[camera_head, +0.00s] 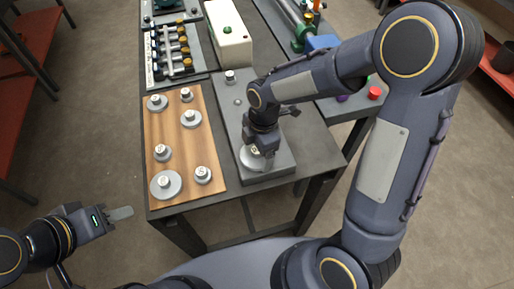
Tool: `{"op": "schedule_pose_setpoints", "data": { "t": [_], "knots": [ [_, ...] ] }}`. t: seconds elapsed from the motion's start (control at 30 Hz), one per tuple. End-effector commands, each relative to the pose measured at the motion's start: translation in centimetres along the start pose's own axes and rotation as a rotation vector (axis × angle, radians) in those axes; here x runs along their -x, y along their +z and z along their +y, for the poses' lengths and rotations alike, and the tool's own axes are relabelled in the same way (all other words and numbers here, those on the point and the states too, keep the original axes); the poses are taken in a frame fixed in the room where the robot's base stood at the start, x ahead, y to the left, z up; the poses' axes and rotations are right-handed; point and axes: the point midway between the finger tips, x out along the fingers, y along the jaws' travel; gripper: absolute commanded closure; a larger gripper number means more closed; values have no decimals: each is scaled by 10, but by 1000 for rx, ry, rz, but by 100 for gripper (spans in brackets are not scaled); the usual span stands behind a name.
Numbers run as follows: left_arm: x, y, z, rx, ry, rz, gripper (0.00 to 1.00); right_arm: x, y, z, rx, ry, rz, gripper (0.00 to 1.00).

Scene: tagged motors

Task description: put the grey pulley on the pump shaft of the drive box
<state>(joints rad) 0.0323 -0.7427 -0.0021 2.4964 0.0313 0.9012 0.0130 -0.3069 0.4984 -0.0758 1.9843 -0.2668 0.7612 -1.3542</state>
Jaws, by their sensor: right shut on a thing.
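The drive box (284,163) is a long dark grey block on the table. A small pulley-like piece (230,76) sits at its far end, and a small stub (238,101) shows nearer. My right gripper (262,149) points down over the near end of the box. It is shut on a grey pulley (250,160), whose pale rim shows below the fingers. Whether the pulley is around a shaft or above it cannot be told; the gripper hides its middle. My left gripper (120,213) is off the table at the lower left; its finger gap cannot be made out.
A wooden board (182,139) left of the box holds several grey pulleys (165,184) of different sizes. Behind it are a rack with a shaft assembly (180,50) and a cream box (228,35). A red piece (374,92) lies on the right side.

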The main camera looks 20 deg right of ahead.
Motion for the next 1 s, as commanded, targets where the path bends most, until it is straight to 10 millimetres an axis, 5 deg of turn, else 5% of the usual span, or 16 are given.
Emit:
{"op": "schedule_pose_setpoints", "data": {
  "t": [0.17,0.2,0.3,0.67,1.0],
  "knots": [
    [-3,2,-2,0,0,0,64,-4,0,0,0,1,0,46],
    [-2,1,-1,0,0,0,64,-3,0,0,0,0,0,11],
    [-2,1,-1,0,0,0,64,-2,0,0,0,0,0,0],
    [0,0,0,0,0,0,64,10,0,1,0,5,1,0],
    [1,-1,1,0,0,0,64,80,0,2,0,7,0,0]
  ]
}}
